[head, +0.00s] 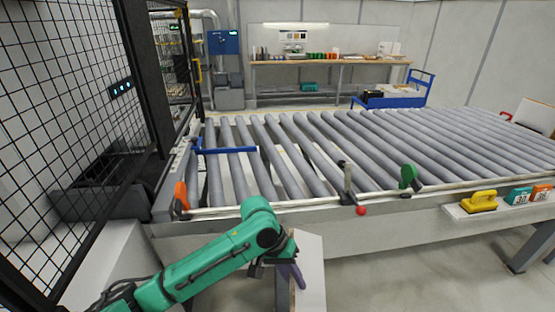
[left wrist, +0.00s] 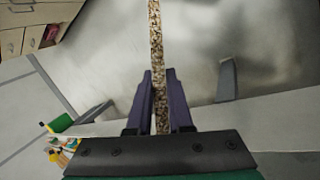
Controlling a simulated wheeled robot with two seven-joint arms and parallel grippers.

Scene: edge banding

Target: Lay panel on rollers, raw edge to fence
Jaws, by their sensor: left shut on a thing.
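The white panel (head: 312,268) is at the bottom centre of the head view, in front of the roller table and off the rollers (head: 330,150). My left gripper (head: 292,274) is shut on the panel at its left side. In the left wrist view the speckled raw chipboard edge (left wrist: 154,35) runs between the purple fingers of my left gripper (left wrist: 160,78). The panel's lower end is cut off by the head view. A pale rail (head: 270,205) runs along the rollers' near side; I cannot tell whether it is the fence. My right gripper is not in view.
The rollers are largely bare; a blue bar (head: 228,150) lies over their left end. A red-knobbed lever (head: 347,185) and a green knob (head: 408,175) stand at the near rail. A yellow tool (head: 479,201) rests on the right ledge. A mesh guard (head: 70,110) stands at left.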

